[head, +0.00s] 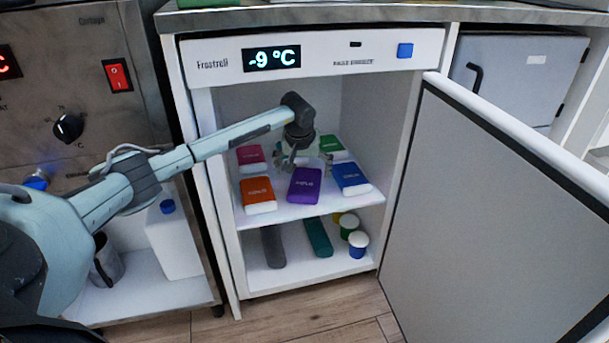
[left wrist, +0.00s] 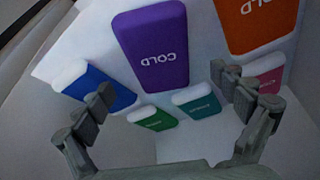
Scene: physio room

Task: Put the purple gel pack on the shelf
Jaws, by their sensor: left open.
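The purple gel pack (head: 304,186) appears to lie flat at the front middle of the freezer's upper shelf (head: 283,213), between an orange pack and a blue pack. My left gripper (head: 303,160) is inside the freezer, just behind and above the purple pack. Its fingers are spread and hold nothing. In the left wrist view the purple pack (left wrist: 155,45) lies beyond the open left gripper (left wrist: 163,85), with its near end between the two fingertips. Any contact cannot be told. My right gripper is out of view.
The orange pack (head: 258,195), blue pack (head: 350,178), pink pack (head: 251,158) and green pack (head: 333,147) share the shelf. A teal pack (left wrist: 196,103) shows in the left wrist view. The freezer door (head: 490,200) stands open at right. Tubs (head: 358,244) stand below.

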